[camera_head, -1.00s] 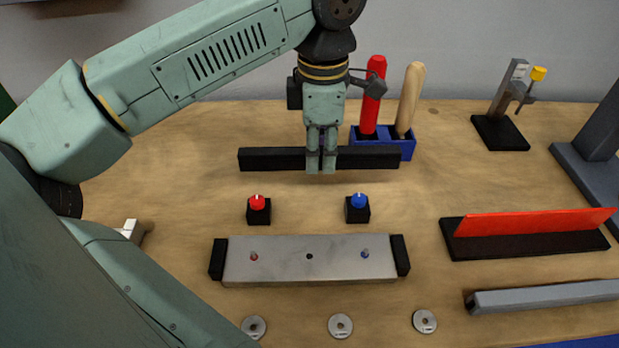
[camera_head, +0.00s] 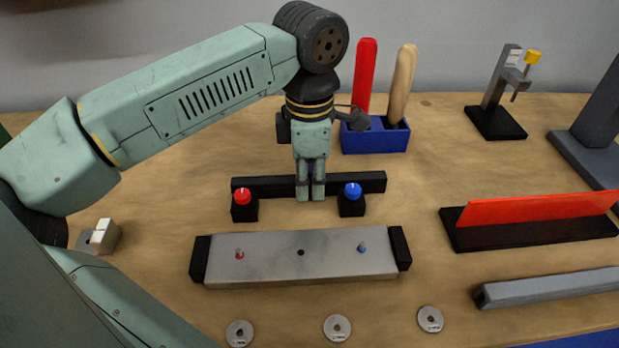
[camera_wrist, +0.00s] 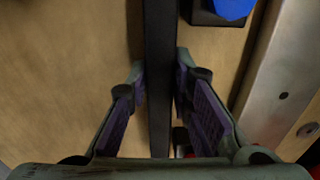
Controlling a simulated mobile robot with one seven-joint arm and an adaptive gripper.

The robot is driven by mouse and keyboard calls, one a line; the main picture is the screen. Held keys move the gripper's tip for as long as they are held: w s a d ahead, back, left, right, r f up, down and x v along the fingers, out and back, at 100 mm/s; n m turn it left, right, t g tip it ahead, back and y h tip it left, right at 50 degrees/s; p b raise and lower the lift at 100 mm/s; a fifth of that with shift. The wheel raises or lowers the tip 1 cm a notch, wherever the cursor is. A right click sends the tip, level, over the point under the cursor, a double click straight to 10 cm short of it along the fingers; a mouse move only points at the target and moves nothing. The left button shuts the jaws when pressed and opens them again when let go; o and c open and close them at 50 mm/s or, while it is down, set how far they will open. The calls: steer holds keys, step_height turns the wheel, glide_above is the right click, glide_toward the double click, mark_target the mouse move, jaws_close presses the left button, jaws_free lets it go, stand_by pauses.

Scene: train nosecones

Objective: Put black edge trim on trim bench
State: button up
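The black edge trim (camera_head: 345,183) is a long straight black bar, lying left to right in the head view, behind the red and blue knobs. My gripper (camera_head: 310,190) points down and is shut on it near its middle. In the wrist view the trim (camera_wrist: 160,60) runs between the two finger pads of the gripper (camera_wrist: 162,85). I cannot tell whether the trim touches the wooden bench top (camera_head: 190,180) below it. No label tells which part is the trim bench.
The red knob (camera_head: 243,196) and blue knob (camera_head: 352,191) stand on black blocks close in front of the trim. A metal plate (camera_head: 300,255) with black ends lies nearer. A blue tool holder (camera_head: 375,138) stands behind; a red strip (camera_head: 540,208) stands right.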

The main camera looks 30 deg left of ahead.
mark_target(310, 178)
steer(key=o, duration=0.4)
steer(key=shift+r, duration=0.1)
step_height(310, 178, up, 12)
steer(key=p, duration=0.7)
steer(key=shift+r, duration=0.1)
